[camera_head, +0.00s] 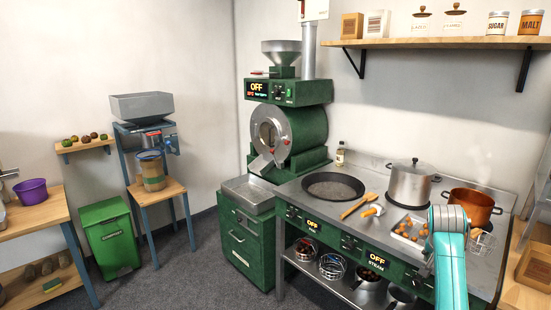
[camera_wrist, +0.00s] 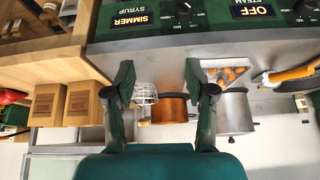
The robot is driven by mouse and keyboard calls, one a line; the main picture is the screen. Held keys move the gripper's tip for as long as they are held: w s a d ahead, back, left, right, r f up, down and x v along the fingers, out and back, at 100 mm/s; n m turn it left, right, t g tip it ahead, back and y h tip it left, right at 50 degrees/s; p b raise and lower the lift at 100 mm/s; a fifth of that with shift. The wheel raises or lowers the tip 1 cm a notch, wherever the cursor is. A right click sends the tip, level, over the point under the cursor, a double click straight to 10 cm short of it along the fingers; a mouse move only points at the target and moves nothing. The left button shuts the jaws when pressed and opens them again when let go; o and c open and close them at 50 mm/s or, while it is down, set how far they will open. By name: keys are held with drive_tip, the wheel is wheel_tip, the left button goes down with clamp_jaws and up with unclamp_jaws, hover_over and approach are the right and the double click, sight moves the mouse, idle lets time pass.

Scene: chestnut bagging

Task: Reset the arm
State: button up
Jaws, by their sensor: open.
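My teal arm (camera_head: 450,262) rises at the lower right of the head view, in front of the stove. The fingers cannot be made out there. In the wrist view, which looks upside down, my gripper (camera_wrist: 158,76) has its two fingers spread wide apart with nothing held between them. Beyond the fingers are a copper pot (camera_wrist: 168,110), a wire basket (camera_wrist: 146,93) and a tray of chestnuts (camera_wrist: 242,80), all apart from the gripper as far as I can tell.
The stove holds a dark pan (camera_head: 333,186), a lidded steel pot (camera_head: 410,185) and the copper pot (camera_head: 470,205). A shelf (camera_head: 440,42) hangs above. A green roaster (camera_head: 305,128) stands left of the stove. Grey floor (camera_head: 190,260) is clear at left.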

drive_tip(key=s+a+f+n+t, duration=0.1)
drive_tip(key=s+a+f, duration=0.15)
drive_tip(key=f, duration=0.45)
drive_tip(key=s+a+f+n+t, duration=0.1)
drive_tip(key=a+f, duration=0.2)
drive_tip(key=f, duration=0.4)
drive_tip(key=s+a+f+n+t+y, duration=0.1)
drive_tip(key=s+a+f+n+t, duration=0.1)
drive_tip(key=s+a+f, duration=0.75)
drive_tip(key=s+a+f+n+t, duration=0.2)
drive_tip(key=s+a+f, duration=0.4)
drive_tip(key=s, duration=0.6)
drive_tip(key=s+a+r+n+t+y, duration=0.1)
drive_tip(key=s+a+r, duration=0.15)
drive_tip(key=s, duration=0.65)
drive_tip(key=s+a+r+n+t+y, duration=0.15)
drive_tip(key=s+a, duration=0.25)
drive_tip(key=s, duration=0.6)
drive_tip(key=s+a+r+n+t, duration=0.2)
drive_tip(key=s+a+r, duration=0.1)
drive_tip(key=s+r, duration=1.1)
wheel_tip(320, 180, up, 2)
drive_tip(key=shift+s+r+y, duration=0.15)
drive_tip(key=shift+s+y, duration=0.1)
drive_tip(key=shift+y, duration=0.2)
drive_tip(key=shift+t, duration=0.25)
